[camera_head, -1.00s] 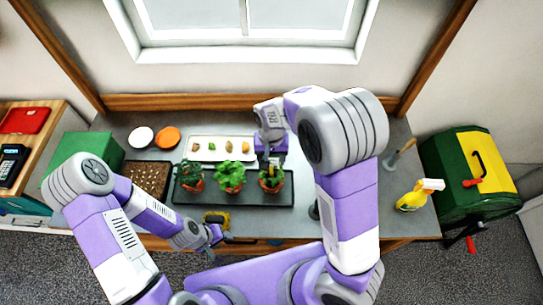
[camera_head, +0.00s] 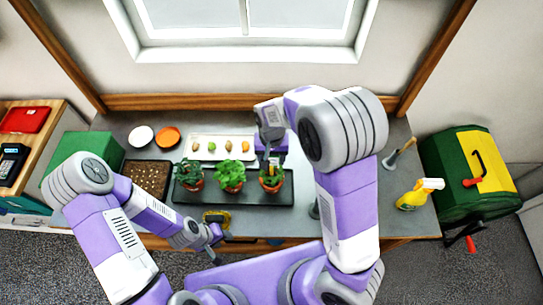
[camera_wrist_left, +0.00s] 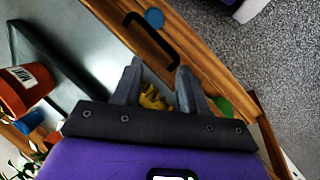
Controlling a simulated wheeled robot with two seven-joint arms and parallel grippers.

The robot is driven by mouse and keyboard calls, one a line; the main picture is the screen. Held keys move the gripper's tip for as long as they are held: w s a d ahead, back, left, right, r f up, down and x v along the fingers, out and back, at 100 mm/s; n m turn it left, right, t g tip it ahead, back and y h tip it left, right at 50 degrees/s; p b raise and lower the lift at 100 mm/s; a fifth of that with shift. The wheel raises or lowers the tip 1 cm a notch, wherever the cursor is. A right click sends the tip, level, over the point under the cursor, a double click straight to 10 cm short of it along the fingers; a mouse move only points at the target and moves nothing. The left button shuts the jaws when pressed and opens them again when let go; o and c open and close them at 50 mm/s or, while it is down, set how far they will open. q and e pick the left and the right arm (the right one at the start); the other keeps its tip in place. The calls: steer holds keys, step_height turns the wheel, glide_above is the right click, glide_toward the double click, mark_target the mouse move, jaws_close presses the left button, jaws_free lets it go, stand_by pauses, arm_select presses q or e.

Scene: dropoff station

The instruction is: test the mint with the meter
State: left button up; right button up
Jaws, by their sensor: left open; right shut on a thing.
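Three leafy plants in terracotta pots stand in a dark tray (camera_head: 235,202): left (camera_head: 191,174), middle (camera_head: 230,175) and right (camera_head: 271,181). In the left wrist view, a pot (camera_wrist_left: 14,97) bears a label reading MINT; I cannot tell which head-view pot it is. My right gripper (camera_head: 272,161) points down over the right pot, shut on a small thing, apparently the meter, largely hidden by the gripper. Whether its tip is in the soil is unclear. My left gripper (camera_head: 219,237) is open and empty near the front edge; its fingers also show in the left wrist view (camera_wrist_left: 157,83).
A yellow object (camera_head: 216,217) lies beside my left gripper. Behind the pots is a white tray (camera_head: 222,156) with several small items. A seedling tray (camera_head: 147,178), green box (camera_head: 90,155), two bowls and a yellow spray bottle (camera_head: 413,197) stand around. A drawer handle (camera_wrist_left: 150,42) juts from the front.

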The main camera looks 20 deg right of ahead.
mark_target(271, 167)
steer(key=shift+f, duration=0.5)
steer(key=shift+f+b, duration=0.2)
steer(key=shift+b, duration=0.15)
steer(key=shift+f, duration=0.4)
steer(key=shift+f+b, duration=0.2)
steer(key=shift+b, duration=0.2)
steer(key=shift+f, duration=0.1)
steer(key=shift+s+a+f, duration=0.1)
steer(key=shift+f, duration=0.15)
steer(key=shift+s+f+b, duration=0.1)
steer(key=shift+f+b, duration=0.35)
steer(key=shift+b, duration=0.2)
steer(key=shift+f, duration=0.25)
stand_by(0.3)
